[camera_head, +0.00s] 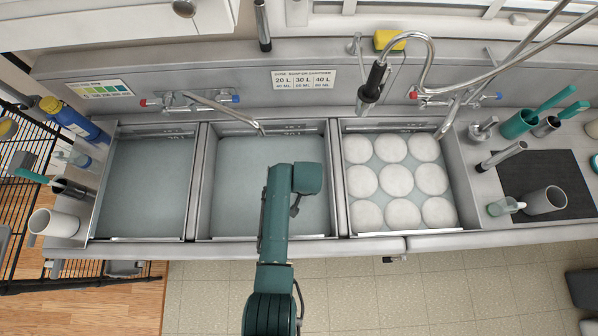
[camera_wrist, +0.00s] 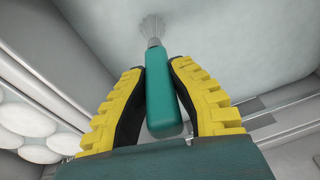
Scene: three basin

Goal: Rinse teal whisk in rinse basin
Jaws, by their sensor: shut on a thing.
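My gripper (camera_wrist: 157,68) is shut on the teal handle of the whisk (camera_wrist: 163,105), between its two yellow fingers. The whisk's pale wire end points away from the gripper, at the grey-blue surface in a basin. I cannot tell how far the wires are in the water. In the head view my arm reaches over the middle basin (camera_head: 240,170), which holds plain grey-blue liquid. The arm's end hides the gripper and the whisk there.
The left basin (camera_head: 145,185) is plain and clear. The right basin (camera_head: 455,185) holds several white discs. A faucet spout (camera_head: 225,108) reaches over the middle basin's back edge. A black mat (camera_head: 572,170) with a grey cup (camera_head: 545,200) lies on the right counter.

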